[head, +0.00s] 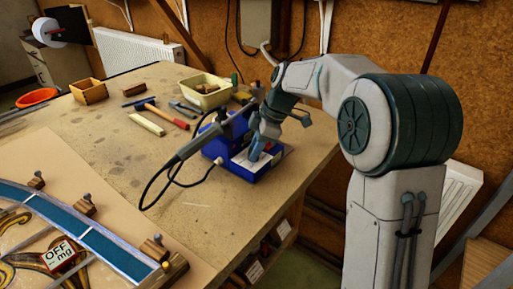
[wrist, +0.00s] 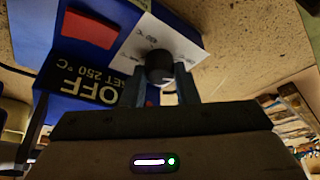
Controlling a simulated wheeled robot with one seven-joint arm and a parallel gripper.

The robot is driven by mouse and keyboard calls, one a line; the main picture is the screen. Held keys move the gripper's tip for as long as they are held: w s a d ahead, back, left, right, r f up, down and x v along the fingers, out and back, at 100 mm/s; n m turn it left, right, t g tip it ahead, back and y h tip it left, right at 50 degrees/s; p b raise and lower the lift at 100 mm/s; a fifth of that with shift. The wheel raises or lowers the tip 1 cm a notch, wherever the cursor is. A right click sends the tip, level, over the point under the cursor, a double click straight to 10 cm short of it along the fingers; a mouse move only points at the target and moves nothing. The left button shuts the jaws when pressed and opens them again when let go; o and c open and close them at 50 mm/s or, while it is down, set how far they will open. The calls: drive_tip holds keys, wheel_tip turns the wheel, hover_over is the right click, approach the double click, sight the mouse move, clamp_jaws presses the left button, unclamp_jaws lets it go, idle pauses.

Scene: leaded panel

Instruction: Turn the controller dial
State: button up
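The controller is a blue box (head: 240,172) near the right edge of the workbench. Its dial is a round black knob (wrist: 159,65) on a white printed plate in the wrist view. The controller's dark display (wrist: 92,86) reads OFF and SET 250 °C, upside down in that view. My gripper (wrist: 161,72) has one finger on each side of the dial, and the dial fills the gap between the fingertips. In the head view my gripper (head: 258,150) reaches down onto the controller's top and hides the dial.
Behind are a hammer (head: 168,117), a cream basket (head: 205,92) and a wooden box (head: 89,91). A leaded panel (head: 90,235) lies front left, with a sign reading OFF. The bench middle is clear.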

drive_tip(key=shift+c, duration=1.4)
drive_tip(key=shift+d, duration=0.1)
drive_tip(key=shift+s, duration=0.1)
